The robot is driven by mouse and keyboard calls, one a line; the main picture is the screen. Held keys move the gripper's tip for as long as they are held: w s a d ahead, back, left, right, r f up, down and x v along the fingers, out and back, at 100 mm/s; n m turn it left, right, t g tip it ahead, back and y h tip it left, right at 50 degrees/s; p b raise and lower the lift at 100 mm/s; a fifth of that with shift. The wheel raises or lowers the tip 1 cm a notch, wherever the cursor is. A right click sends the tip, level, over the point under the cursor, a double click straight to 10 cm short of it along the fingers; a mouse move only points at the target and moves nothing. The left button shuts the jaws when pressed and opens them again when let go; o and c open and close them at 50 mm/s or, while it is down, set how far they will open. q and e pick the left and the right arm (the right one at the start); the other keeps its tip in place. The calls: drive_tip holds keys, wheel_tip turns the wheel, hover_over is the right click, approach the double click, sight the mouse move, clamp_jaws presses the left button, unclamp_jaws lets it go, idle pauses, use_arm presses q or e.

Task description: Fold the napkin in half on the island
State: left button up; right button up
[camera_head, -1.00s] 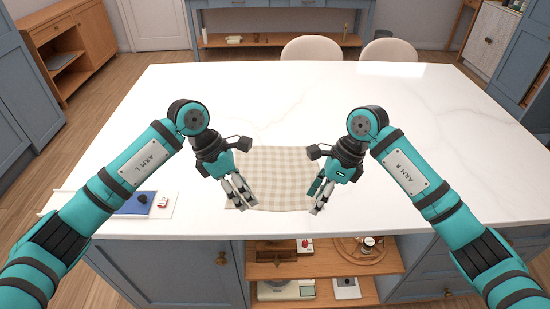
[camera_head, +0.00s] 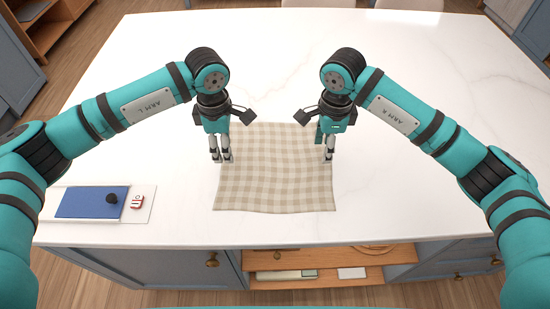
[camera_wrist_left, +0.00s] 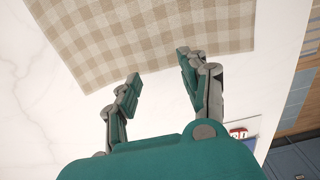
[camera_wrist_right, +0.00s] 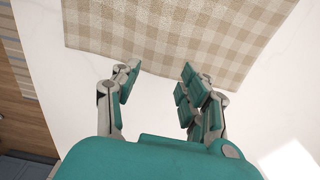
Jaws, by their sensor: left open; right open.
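The napkin (camera_head: 275,180) is a beige and white checked cloth lying flat and unfolded on the white island top (camera_head: 420,70). Its near edge is slightly wavy. My left gripper (camera_head: 221,160) is open and empty at the napkin's left edge. My right gripper (camera_head: 327,159) is open and empty at its right edge. In the left wrist view the napkin (camera_wrist_left: 150,35) lies beyond the open fingers (camera_wrist_left: 158,82). In the right wrist view the napkin (camera_wrist_right: 170,35) also lies beyond the open fingers (camera_wrist_right: 158,80). Neither gripper holds the cloth.
A white tray (camera_head: 60,235) with a blue panel (camera_head: 85,203), a dark knob (camera_head: 112,199) and a small red and white item (camera_head: 137,202) lies at the island's near left. The island top is clear around the napkin. An open wooden shelf (camera_head: 330,262) is below the near edge.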

use_arm(q)
drive_tip(key=f, duration=0.3)
drive_tip(key=shift+w+f, duration=0.35)
drive_tip(key=shift+f, duration=0.05)
use_arm(e)
drive_tip(key=f, duration=0.3)
drive_tip(key=shift+w+f, duration=0.35)
drive_tip(key=shift+f, duration=0.05)
use_arm(q)
drive_tip(key=shift+f, duration=0.2)
use_arm(e)
drive_tip(key=shift+f, duration=0.15)
use_arm(q)
drive_tip(key=shift+s, duration=0.15)
use_arm(e)
drive_tip(key=shift+s, duration=0.1)
